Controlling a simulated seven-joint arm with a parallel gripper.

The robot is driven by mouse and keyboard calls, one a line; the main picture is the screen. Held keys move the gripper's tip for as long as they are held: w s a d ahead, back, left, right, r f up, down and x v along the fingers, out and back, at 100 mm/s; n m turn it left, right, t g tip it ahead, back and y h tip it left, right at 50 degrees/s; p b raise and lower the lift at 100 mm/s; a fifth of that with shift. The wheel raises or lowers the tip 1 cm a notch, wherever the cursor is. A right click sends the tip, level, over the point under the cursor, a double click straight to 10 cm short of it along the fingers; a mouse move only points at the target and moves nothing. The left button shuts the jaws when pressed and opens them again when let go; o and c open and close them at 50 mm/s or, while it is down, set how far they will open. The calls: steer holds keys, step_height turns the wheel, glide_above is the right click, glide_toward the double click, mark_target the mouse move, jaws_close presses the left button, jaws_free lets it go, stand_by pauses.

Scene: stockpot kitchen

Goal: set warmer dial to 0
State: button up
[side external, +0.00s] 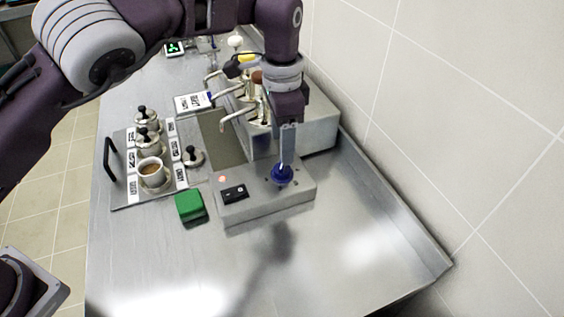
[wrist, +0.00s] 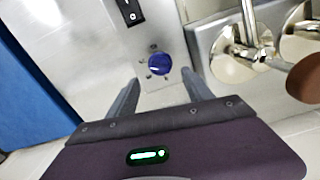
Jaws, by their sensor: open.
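The warmer dial is a blue round knob (side external: 282,174) on top of the grey control box (side external: 255,205). In the wrist view the dial (wrist: 159,65) lies just beyond and between my fingertips, with small dark marks around it. My gripper (side external: 286,160) points down over the dial in the side view. In the wrist view my gripper (wrist: 158,85) has its two fingers spread apart with nothing held. I cannot tell from these frames whether a finger touches the dial, or which mark the dial points to.
A green block (side external: 190,206) stands beside the box. Metal taps (side external: 236,115) stand behind. The front counter is clear.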

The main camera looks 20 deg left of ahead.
mark_target(282, 169)
step_height(282, 169, down, 7)
steer(key=shift+f, duration=0.1)
jaws_close()
stand_by(0.3)
